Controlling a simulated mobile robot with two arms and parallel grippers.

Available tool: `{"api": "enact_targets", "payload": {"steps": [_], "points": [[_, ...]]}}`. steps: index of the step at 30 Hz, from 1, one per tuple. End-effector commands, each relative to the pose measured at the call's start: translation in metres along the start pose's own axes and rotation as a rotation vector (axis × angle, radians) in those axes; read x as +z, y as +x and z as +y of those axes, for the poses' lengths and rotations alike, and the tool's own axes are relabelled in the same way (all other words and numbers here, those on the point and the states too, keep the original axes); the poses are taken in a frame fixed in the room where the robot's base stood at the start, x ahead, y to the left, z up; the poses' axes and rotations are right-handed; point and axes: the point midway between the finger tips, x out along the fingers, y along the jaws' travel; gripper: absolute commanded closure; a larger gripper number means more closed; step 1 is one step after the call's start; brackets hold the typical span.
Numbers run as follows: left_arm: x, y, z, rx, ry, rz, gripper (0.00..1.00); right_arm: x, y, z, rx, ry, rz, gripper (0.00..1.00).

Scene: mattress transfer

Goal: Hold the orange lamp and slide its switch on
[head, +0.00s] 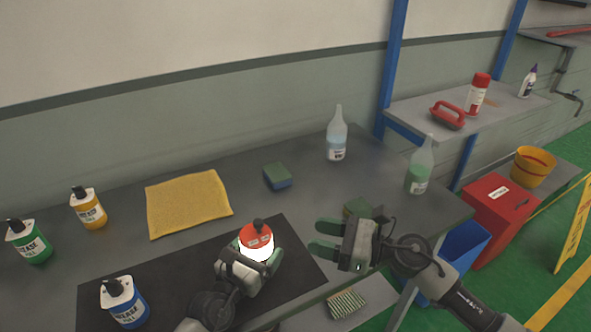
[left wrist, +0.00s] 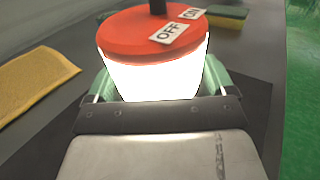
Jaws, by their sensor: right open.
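The orange lamp (head: 256,242) stands upright on the black mat (head: 303,276), its white body glowing brightly. In the left wrist view the lamp (left wrist: 152,45) shows an orange-red top with OFF and ON labels and a dark knob. The knob's exact position against the labels is hard to tell. My left gripper (head: 257,262) is around the lamp's body, with a green finger on each side, shut on it. My right gripper (head: 325,238) is open and empty, to the right of the lamp and apart from it.
A yellow cloth (head: 188,203) lies behind the mat, with a sponge (head: 277,176) to its right. Another sponge (head: 357,208) lies behind my right gripper. Grease bottles (head: 125,302) stand at the left.

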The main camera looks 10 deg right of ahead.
Motion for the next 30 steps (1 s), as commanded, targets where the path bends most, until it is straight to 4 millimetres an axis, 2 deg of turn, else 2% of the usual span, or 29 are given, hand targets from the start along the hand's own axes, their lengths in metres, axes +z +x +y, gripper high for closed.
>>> {"api": "enact_targets", "payload": {"steps": [1,3,10,13,17,24,30], "points": [[0.000,0.000,0.000,0.000,0.000,0.000,0.08,0.000,0.000,0.000,0.000,0.000,0.000,0.53],[0.000,0.000,0.000,0.000,0.000,0.000,0.00,0.000,0.000,0.000,0.000,0.000,0.000,0.53],[0.000,-0.002,0.000,0.001,0.000,0.000,0.00,0.000,0.000,0.000,0.000,0.000,0.000,0.53],[-0.001,-0.010,0.001,0.001,-0.001,0.001,0.00,0.000,0.000,0.000,0.000,0.000,0.000,0.53],[-0.001,-0.032,0.000,0.000,0.000,0.002,0.00,0.000,0.000,0.000,0.000,0.000,0.000,0.53],[-0.001,-0.084,0.000,0.000,0.001,0.003,0.00,0.000,0.000,0.000,0.000,0.000,0.000,0.53],[-0.001,-0.112,0.000,0.000,0.001,0.002,0.00,0.000,0.000,0.000,0.000,0.000,0.000,0.53]]}}
